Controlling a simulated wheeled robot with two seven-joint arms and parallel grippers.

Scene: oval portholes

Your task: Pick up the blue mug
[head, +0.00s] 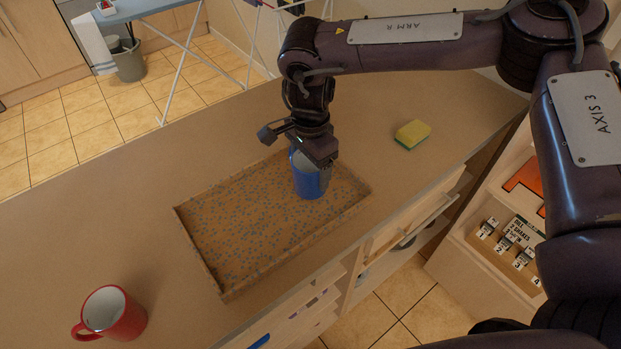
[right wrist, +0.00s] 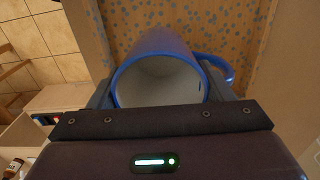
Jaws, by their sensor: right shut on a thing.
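The blue mug (head: 308,180) is at the far right part of a shallow brown speckled tray (head: 225,292) on the counter. My right gripper (head: 316,160) comes down on the mug from above and is shut on it. In the right wrist view the mug (right wrist: 160,45) sits between the fingers, its pale inside facing the camera and its handle (right wrist: 218,66) to the right. I cannot tell whether its base touches the tray. My left gripper is not in view.
A red mug (head: 112,314) stands on the counter at the lower left. A yellow and green sponge (head: 412,134) lies right of the tray. Open drawers (head: 400,235) and shelves are below the counter's front edge.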

